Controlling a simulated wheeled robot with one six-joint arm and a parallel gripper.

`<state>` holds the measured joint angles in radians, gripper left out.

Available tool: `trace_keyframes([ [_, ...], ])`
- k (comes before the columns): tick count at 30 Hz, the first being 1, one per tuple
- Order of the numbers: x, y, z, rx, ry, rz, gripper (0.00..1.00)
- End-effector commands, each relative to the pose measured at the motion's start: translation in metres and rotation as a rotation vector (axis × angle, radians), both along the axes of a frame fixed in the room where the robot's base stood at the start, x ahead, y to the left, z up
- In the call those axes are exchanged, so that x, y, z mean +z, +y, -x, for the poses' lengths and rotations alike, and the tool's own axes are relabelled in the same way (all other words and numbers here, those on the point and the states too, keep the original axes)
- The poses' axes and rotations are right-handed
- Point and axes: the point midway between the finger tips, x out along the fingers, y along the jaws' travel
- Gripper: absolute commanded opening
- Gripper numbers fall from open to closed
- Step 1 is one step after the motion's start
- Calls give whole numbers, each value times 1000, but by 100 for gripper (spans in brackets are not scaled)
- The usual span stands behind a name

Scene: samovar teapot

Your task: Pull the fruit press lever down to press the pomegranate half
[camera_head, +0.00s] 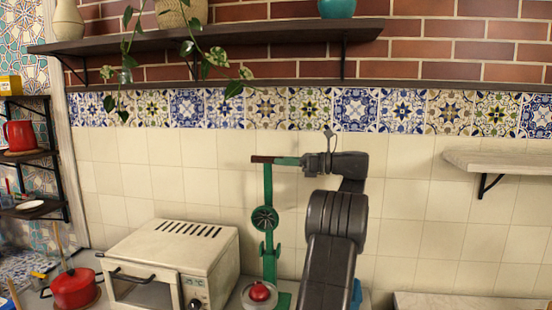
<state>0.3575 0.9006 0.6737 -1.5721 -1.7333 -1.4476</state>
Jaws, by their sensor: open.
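The green fruit press (268,240) stands upright on the counter, right of the white oven. Its lever (286,161) lies about level across the top of the press, with a dark brown part at the left and a green part towards the right. A red pomegranate half (260,291) sits low on the press, in a pale dish. My gripper (304,163) is open at the right end of the lever, level with it. I cannot tell whether the fingers touch or surround the lever. My dark arm hides what is behind it.
A white toaster oven (172,265) stands close left of the press. A red pot (75,288) is further left. A wooden shelf (200,41) with plants runs above, and a pale wall shelf (503,160) is at the right. The tiled wall is close behind.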

Motion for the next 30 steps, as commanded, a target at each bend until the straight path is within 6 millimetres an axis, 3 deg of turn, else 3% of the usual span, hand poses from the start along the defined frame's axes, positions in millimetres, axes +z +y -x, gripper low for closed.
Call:
trace_keyframes([
  [6, 1, 25, -5, 0, 1, -1, 43],
  [17, 0, 30, -6, -2, -1, -1, 43],
  [24, 0, 30, -6, -1, -1, -1, 0],
  [30, 0, 30, -6, -1, -2, 0, 0],
])
